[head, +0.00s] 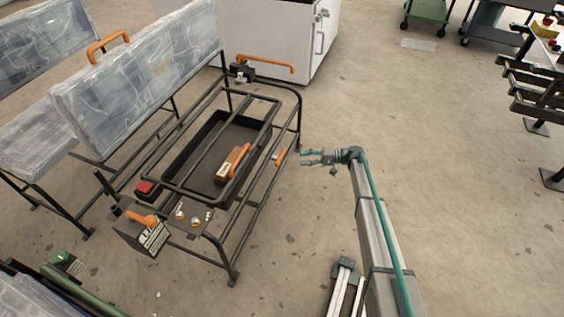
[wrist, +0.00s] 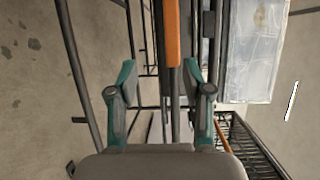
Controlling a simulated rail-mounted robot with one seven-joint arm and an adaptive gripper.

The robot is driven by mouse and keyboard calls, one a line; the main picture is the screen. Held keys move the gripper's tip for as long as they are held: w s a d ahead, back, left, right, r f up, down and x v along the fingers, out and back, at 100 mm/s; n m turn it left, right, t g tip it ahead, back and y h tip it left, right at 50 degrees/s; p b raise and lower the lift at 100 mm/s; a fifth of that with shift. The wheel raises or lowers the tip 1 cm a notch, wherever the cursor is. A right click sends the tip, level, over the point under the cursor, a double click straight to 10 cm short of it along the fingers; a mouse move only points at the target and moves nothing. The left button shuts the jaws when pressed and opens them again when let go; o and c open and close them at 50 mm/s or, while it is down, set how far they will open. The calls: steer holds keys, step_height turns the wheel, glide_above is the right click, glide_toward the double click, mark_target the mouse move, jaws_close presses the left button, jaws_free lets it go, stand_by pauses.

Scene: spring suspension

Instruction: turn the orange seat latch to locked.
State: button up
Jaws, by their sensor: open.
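A small orange piece, which looks like the seat latch (head: 280,156), sits on the right side rail of the black tubular seat frame (head: 262,192). In the wrist view an orange bar (wrist: 171,35) stands upright in the picture, beyond and between my fingertips; it appears to be the same latch. My gripper (head: 306,157) is just right of that rail in the head view, pointing left towards it. In the wrist view my gripper (wrist: 160,72) has its two teal fingers apart with nothing held. I cannot tell whether the fingers touch the latch.
An orange-handled part (head: 233,162) lies in the dark tray (head: 205,138) inside the frame. Open floor (head: 420,130) lies right of my arm.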

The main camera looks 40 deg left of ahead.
mark_target(281, 157)
steer(key=shift+n+g, duration=0.4)
steer(key=x, duration=0.3)
steer(key=r+b+x, duration=0.1)
steer(key=x, duration=0.6)
steer(key=shift+s+a+r+b, duration=0.2)
steer(key=shift+s+a+b, duration=0.05)
steer(key=shift+s+b, duration=0.15)
jaws_close()
